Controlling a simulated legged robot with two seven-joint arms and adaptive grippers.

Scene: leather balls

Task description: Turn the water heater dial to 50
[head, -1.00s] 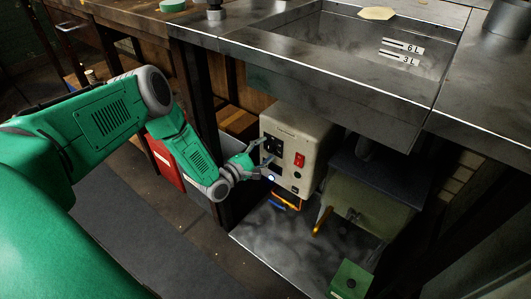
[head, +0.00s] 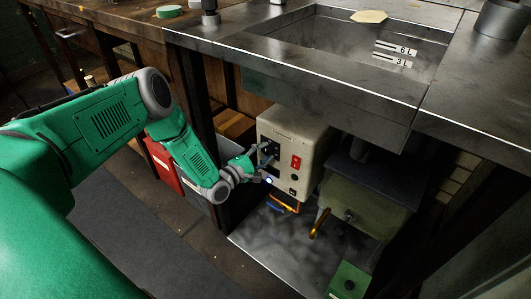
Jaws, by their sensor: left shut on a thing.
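The water heater (head: 306,142) is a cream box under the metal sink, with a red switch (head: 296,162) and a dark panel on its front. The dial is on the dark panel (head: 271,139), mostly hidden by my gripper, and its setting is too small to read. My left gripper (head: 264,157) is at the front of the heater, shut on the dial. My right gripper is not in view.
A metal sink basin (head: 330,55) with 6 L and 3 L labels is above the heater. A green-grey tank (head: 365,200) stands to its right, and a red bin (head: 166,165) to the left. Orange and blue pipe handles (head: 285,206) hang below the heater.

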